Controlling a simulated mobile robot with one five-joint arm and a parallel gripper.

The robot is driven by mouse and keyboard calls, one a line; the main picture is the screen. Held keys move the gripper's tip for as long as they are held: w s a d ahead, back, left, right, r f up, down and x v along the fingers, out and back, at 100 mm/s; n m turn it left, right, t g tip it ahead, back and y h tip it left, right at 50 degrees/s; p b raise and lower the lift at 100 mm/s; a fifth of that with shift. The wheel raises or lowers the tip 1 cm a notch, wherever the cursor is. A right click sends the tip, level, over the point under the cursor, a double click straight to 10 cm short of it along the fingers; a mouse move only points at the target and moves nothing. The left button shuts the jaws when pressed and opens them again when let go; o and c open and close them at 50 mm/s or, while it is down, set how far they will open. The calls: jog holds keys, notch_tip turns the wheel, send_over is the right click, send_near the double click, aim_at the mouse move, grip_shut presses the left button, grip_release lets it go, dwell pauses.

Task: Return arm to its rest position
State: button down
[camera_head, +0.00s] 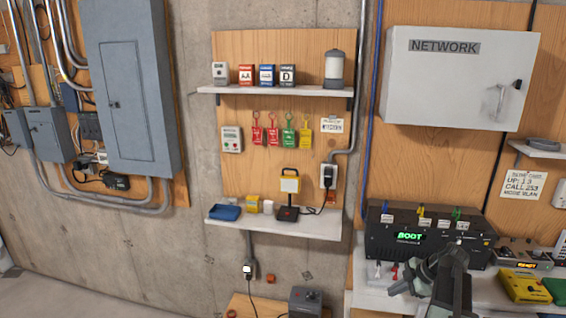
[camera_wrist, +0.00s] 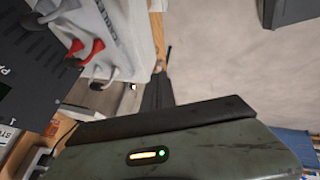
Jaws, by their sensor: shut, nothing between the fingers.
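My gripper (camera_head: 402,286) is at the lower right of the head view, in front of the black device with a green BOOT display (camera_head: 410,237). The arm's grey links rise from the bottom edge and bend left at the end. In the wrist view my gripper (camera_wrist: 160,82) shows as dark, narrow fingers close together, with nothing held. Below them is a grey-green housing with an orange light bar and a green light. The fingertips are small and partly hard to make out in both views.
Beside the arm lies a yellow device (camera_head: 524,287) on the bench. A NETWORK cabinet (camera_head: 458,77) hangs above. Two white shelves (camera_head: 275,222) with small items are left of it. Bare floor shows at left.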

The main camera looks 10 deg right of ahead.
jog(key=w+a+f+n+g, duration=0.1)
jog(key=w+a+f+g, duration=0.1)
jog(key=a, duration=1.3)
jog(key=w+a+f+n+g, duration=0.1)
jog(key=w+a+g, duration=0.1)
jog(key=a, duration=1.3)
jog(key=s+a+f+m+h+b, duration=0.1)
jog(key=s+a+m, duration=0.1)
jog(key=a, duration=0.3)
jog(key=s+a+f+m+h, duration=0.1)
jog(key=a+m, duration=0.1)
jog(key=a, duration=0.2)
jog(key=s+m, duration=0.1)
jog(key=m, duration=0.3)
jog(key=s+d+m+h, duration=0.1)
jog(key=m, duration=0.3)
jog(key=s+d+m+g+h, duration=0.1)
jog(key=s+m, duration=0.1)
jog(key=m, duration=0.2)
jog(key=shift+d+m, duration=0.2)
jog(key=shift+m, duration=0.2)
jog(key=shift+d, duration=0.1)
